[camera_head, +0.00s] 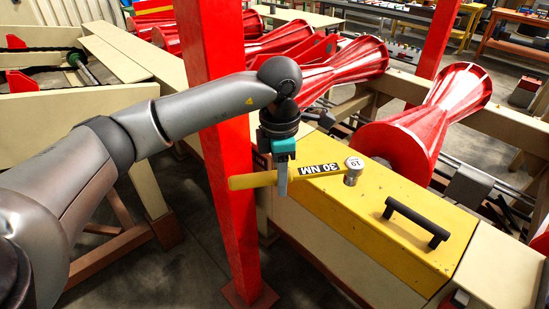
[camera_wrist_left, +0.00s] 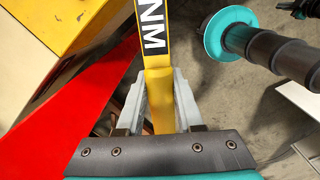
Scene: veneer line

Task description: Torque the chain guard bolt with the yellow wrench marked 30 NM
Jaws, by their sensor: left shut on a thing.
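My left gripper (camera_head: 282,186) is shut on the wrench handle, which lies nearly level, head to the right. In the left wrist view the handle (camera_wrist_left: 158,85) runs between the two grey fingers of my left gripper (camera_wrist_left: 160,95). The wrench head is over the yellow chain guard (camera_head: 375,225). I cannot tell whether the socket touches the guard. The bolt is not visible. My right gripper is out of view.
A black handle (camera_head: 416,222) stands up from the guard, right of the wrench head. A red post (camera_head: 225,150) rises close behind my left arm. Red flared rollers (camera_head: 425,120) lie beyond the guard. Bare floor (camera_head: 195,240) shows at lower left.

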